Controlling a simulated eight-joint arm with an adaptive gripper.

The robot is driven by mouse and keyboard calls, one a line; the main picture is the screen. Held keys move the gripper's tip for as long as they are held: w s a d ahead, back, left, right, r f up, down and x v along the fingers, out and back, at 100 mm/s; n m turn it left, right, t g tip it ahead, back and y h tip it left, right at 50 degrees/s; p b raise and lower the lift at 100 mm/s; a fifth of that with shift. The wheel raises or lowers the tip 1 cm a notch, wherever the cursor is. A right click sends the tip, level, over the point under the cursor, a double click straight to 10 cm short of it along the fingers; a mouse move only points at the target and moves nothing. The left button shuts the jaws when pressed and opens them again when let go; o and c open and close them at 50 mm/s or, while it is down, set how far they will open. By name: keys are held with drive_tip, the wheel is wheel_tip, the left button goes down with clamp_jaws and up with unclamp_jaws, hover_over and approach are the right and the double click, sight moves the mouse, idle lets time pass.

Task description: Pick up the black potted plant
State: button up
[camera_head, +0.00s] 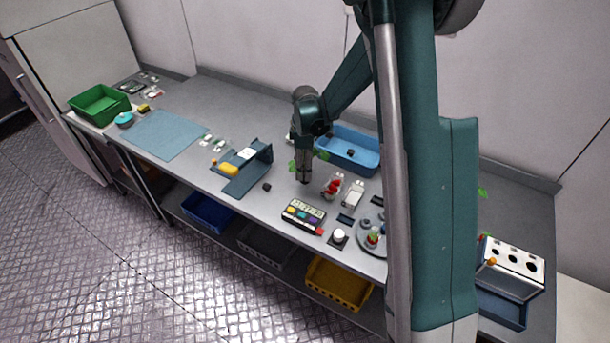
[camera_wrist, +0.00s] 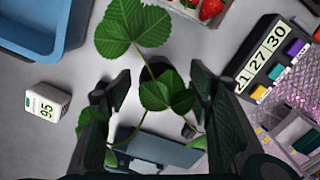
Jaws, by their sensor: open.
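The plant's green leaves (camera_wrist: 165,92) show between and around the fingers in the wrist view, with a larger leaf (camera_wrist: 135,25) beyond the fingertips. In the head view, leaves (camera_head: 322,155) stick out on both sides of my gripper (camera_head: 304,180). I cannot tell whether the fingers touch the plant.
A blue bin (camera_head: 350,148) stands behind my gripper. A strawberry punnet (camera_head: 333,186) and a number box (camera_head: 303,214) are close at the right and front. A blue-grey stand (camera_head: 243,172) and a small dark piece (camera_head: 267,186) lie left. A blue mat (camera_head: 160,134) is farther left.

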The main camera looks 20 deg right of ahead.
drive_tip(key=shift+f, duration=1.5)
drive_tip(key=c, duration=1)
drive_tip(key=shift+c, duration=0.2)
drive_tip(key=shift+r, duration=0.15)
drive_tip(key=shift+r, duration=4.9)
